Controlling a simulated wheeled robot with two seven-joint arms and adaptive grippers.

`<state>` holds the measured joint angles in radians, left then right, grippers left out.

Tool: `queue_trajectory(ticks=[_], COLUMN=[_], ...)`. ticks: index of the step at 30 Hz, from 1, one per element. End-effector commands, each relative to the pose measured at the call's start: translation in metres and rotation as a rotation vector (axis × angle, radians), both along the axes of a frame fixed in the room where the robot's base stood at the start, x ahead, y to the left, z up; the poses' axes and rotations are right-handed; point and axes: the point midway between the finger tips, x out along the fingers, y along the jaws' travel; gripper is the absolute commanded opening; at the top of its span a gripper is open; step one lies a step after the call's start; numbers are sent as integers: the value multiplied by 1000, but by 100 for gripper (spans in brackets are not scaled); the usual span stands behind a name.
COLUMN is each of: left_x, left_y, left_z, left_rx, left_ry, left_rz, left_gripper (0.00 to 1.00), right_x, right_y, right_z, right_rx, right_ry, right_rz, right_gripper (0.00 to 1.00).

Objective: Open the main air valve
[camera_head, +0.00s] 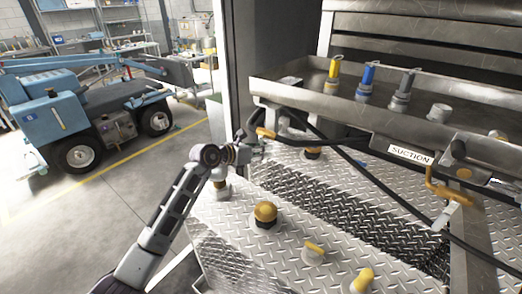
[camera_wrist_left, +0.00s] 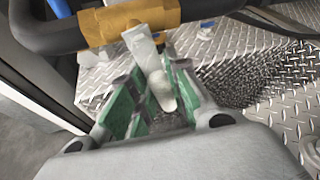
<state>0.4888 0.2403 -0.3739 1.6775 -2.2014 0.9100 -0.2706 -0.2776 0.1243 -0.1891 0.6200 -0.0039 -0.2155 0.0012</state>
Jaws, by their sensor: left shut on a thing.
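The main air valve shows in the left wrist view as a brass-coloured body (camera_wrist_left: 128,20) on a black hose, at the top. Its pale grey lever handle (camera_wrist_left: 145,48) comes down from the body. My left gripper (camera_wrist_left: 158,88) has its green finger pads on both sides of the handle and is shut on it. In the head view the brass valve (camera_head: 266,133) is small, and my left gripper (camera_head: 253,147) is right beside it. The handle is mostly hidden by the gripper there. My right gripper is in neither view.
Diamond-plate decking (camera_head: 325,235) with yellow-capped fittings lies right of my arm. A steel tray (camera_head: 440,88) holds coloured nozzles. A black hose (camera_head: 375,178) crosses the deck beside a SUCTION label (camera_head: 410,155). Open floor (camera_head: 110,220) and a blue machine (camera_head: 60,110) are at left.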

Motion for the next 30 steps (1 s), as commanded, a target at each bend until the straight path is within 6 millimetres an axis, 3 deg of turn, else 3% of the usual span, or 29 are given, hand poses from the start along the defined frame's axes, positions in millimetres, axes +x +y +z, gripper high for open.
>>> queue_trajectory(ticks=[12,30], left_x=[-7,-10], left_y=[-10,-14], left_z=[5,7], left_rx=[-241,-344], left_ry=[164,231], left_rz=[1,2], left_gripper=[0,0], right_x=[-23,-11], right_y=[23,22], right_z=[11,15], right_rx=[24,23], right_ry=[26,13], right_rz=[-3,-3], right_gripper=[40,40])
